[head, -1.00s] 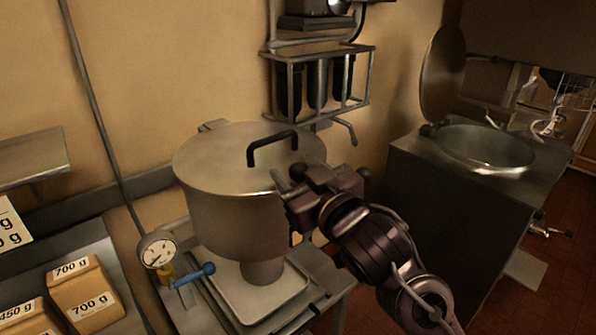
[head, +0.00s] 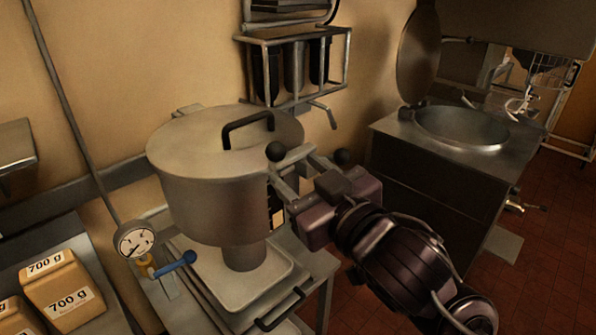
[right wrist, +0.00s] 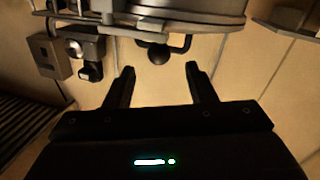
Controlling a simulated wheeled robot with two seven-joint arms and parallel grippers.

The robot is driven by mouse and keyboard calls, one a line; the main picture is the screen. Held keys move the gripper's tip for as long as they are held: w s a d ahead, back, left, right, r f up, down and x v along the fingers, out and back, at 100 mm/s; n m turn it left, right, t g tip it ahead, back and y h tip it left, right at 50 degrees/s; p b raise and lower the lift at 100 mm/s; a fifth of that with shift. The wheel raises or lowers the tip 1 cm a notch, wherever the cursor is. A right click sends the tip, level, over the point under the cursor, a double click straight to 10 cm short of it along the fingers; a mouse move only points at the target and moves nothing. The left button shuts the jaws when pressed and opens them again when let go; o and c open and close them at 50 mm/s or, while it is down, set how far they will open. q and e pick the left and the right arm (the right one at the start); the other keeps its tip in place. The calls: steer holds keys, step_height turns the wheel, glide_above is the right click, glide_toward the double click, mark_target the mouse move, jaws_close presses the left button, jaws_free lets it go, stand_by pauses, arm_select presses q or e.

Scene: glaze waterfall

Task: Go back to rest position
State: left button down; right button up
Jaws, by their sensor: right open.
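My right gripper (head: 290,172) is open and empty in the head view, just right of the large metal pot (head: 215,205). The pot has a flat lid with a black handle (head: 248,128). In the right wrist view the two fingers of my right gripper (right wrist: 160,82) stand apart with nothing between them. A black round knob (right wrist: 159,54) shows beyond the fingertips there, under a metal rim. I cannot tell if the gripper touches the pot. My left gripper is out of the frames.
A gauge (head: 135,239) and a blue-handled valve (head: 175,265) are at the pot's left. Boxes marked 700 g (head: 62,285) lie on a shelf at lower left. A wall rack (head: 295,65) hangs behind. A kettle with its lid up (head: 462,128) stands right. Red floor (head: 545,265) is free.

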steer(key=shift+f, duration=0.1)
steer(key=s+d+f+m+g+h, duration=0.1)
steer(key=d+f+m+g+h, duration=0.3)
steer(key=f, duration=0.6)
steer(key=s+d+f+g+h, duration=0.1)
steer(key=d+f+h, duration=0.1)
steer(key=d+f, duration=0.6)
steer(key=s+d+f+m+g+h, duration=0.15)
steer(key=s+f+g, duration=0.25)
steer(key=s+f, duration=0.4)
steer(key=s+d+f+m+g+h, duration=0.1)
steer(key=s+d+f+g, duration=0.2)
steer(key=s+f, duration=0.45)
step_height(320, 180, down, 28)
steer(key=w+g, duration=0.1)
steer(key=s+d+f+g, duration=0.1)
steer(key=s+d+f, duration=0.1)
steer(key=s+f, duration=0.8)
steer(key=s+d+f, duration=0.2)
steer(key=s+f, duration=0.8)
steer(key=shift+s+f+n+g, duration=0.15)
steer(key=shift+f+n+g, duration=0.15)
steer(key=shift+n+g, duration=0.15)
